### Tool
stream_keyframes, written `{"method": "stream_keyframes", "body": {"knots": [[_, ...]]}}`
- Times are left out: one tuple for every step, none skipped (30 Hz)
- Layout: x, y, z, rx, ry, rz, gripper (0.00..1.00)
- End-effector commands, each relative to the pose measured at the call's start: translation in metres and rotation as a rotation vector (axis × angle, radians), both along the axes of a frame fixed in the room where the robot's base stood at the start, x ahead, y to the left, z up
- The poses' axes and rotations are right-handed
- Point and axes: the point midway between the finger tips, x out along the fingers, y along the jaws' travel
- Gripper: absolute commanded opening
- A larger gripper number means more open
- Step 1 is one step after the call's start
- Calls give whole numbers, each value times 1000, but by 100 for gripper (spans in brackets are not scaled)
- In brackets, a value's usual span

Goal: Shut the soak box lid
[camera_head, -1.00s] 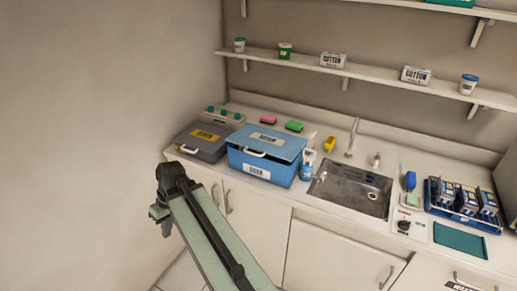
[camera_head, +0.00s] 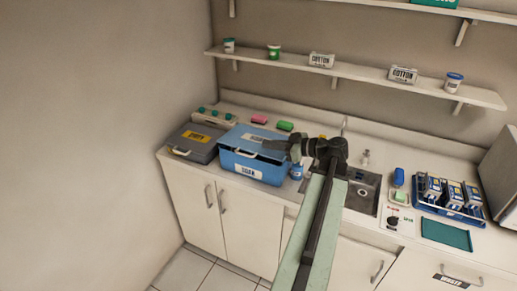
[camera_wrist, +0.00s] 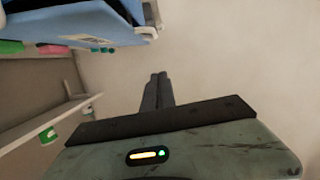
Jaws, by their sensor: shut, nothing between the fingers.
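The soak box (camera_head: 250,168) is a blue box with a white SOAK label, standing on the counter left of the sink. Its lighter blue lid (camera_head: 240,138) lies over the top, and a gap shows beneath its front edge, so it looks partly open. My gripper (camera_head: 271,145) is at the right part of the lid, pointing left, with its fingers together and empty. I cannot tell whether it touches the lid. In the wrist view, the closed fingers (camera_wrist: 156,92) point at bare wall, and the blue lid (camera_wrist: 75,22) is at upper left.
A grey case (camera_head: 190,145) with a yellow label stands left of the soak box. A shelf (camera_head: 340,72) runs above.

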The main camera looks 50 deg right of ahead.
Motion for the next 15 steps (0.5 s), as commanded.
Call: {"method": "stream_keyframes", "body": {"knots": [[7, 2, -4, 0, 0, 2, 0], [12, 4, -6, 1, 1, 4, 0], [20, 6, -8, 2, 2, 4, 0], [26, 6, -10, 2, 2, 4, 0], [32, 8, -12, 2, 2, 5, 0], [41, 10, -14, 2, 2, 4, 0], [47, 12, -15, 1, 2, 5, 0], [54, 13, -17, 1, 2, 5, 0], [62, 15, -19, 0, 2, 4, 0], [68, 17, -21, 1, 2, 5, 0], [74, 18, -22, 2, 3, 5, 0], [82, 20, -24, 1, 3, 4, 0], [88, 21, -26, 2, 3, 5, 0], [90, 21, -33, 2, 3, 1, 0], [88, 20, -45, 2, 4, 0, 0]]}}
